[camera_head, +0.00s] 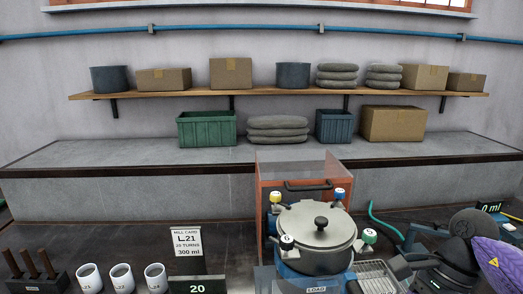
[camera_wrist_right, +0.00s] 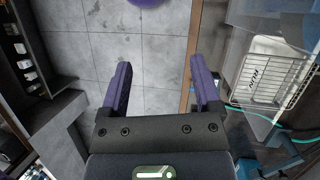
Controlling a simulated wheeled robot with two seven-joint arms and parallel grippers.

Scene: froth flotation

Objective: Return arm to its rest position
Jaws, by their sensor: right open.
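My right gripper (camera_wrist_right: 161,82) shows in the right wrist view with its two purple fingers wide apart and nothing between them. Grey floor tiles lie behind the fingers. In the head view a dark arm with a purple part (camera_head: 495,262) stands at the lower right; I take it as my right arm, and its fingertips cannot be made out there. My left gripper is not in the head view.
A lidded metal vessel (camera_head: 318,225) stands at front centre, with a wire tray (camera_head: 378,275) to its right. White cups (camera_head: 122,278) and a mill card (camera_head: 187,243) are at left. In the wrist view a wire tray (camera_wrist_right: 270,72) and green hose (camera_wrist_right: 262,133) are at right.

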